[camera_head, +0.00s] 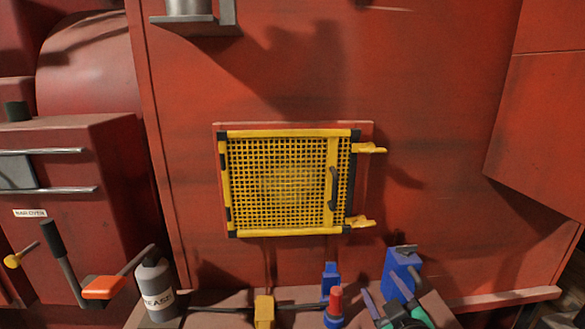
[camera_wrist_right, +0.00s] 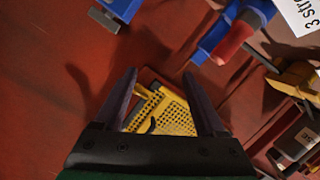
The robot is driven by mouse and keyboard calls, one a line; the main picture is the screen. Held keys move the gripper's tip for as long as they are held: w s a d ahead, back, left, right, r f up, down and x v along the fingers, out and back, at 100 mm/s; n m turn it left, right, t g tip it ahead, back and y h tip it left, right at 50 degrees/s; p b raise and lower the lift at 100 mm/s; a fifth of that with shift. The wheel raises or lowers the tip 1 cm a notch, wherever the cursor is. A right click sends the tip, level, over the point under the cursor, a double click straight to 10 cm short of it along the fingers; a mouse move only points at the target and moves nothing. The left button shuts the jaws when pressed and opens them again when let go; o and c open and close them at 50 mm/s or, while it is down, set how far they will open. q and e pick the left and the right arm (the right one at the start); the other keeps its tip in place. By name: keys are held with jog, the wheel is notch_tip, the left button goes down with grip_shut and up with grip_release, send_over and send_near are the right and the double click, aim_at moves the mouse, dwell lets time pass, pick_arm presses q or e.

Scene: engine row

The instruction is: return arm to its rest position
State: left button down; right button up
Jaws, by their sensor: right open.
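My right gripper (camera_head: 384,288) shows at the bottom right of the head view, below the yellow mesh door. Its two dark bluish fingers point up and stand apart. In the right wrist view the fingers (camera_wrist_right: 160,74) are spread with nothing held between them. The yellow mesh door (camera_head: 275,185) is seen beyond them, and it also shows in the right wrist view (camera_wrist_right: 172,112). My left gripper is in neither view.
Below the door a ledge holds a grease bottle (camera_head: 156,290), a yellow piece (camera_head: 264,311), a red-and-blue item (camera_head: 335,308) and a blue block (camera_head: 401,270) close to my right gripper. A grey bracket (camera_head: 197,25) juts out above. The red wall right of the door is clear.

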jog(key=s+d+f+m+g, duration=0.1)
jog(key=s+f, duration=0.1)
jog(key=f, duration=0.1)
jog(key=s+d+f+g, duration=0.1)
jog(key=s+f+g, duration=0.1)
jog(key=f, duration=0.2)
jog(key=s+d+f+m+g, duration=0.1)
jog(key=s+f+g, duration=0.1)
jog(key=f, duration=0.1)
jog(key=shift+s+f+m+h, duration=0.2)
jog(key=shift+s+m+h, duration=0.1)
jog(key=shift+h, duration=0.1)
jog(key=s+d+f+m+g, duration=0.1)
jog(key=s+f+m+g, duration=0.1)
jog(key=s+f+g, duration=0.85)
jog(key=s+f+t, duration=0.1)
jog(key=s+f, duration=0.2)
jog(key=f, duration=0.7)
jog(key=s+f+t, duration=0.2)
jog(key=f, duration=0.9)
jog(key=s+d+f+g, duration=0.2)
jog(key=s+d+f, duration=0.1)
jog(key=s+f, duration=1.2)
jog(key=shift+s+f+y, duration=0.2)
jog(key=shift+s+y, duration=0.1)
jog(key=shift+s, duration=0.9)
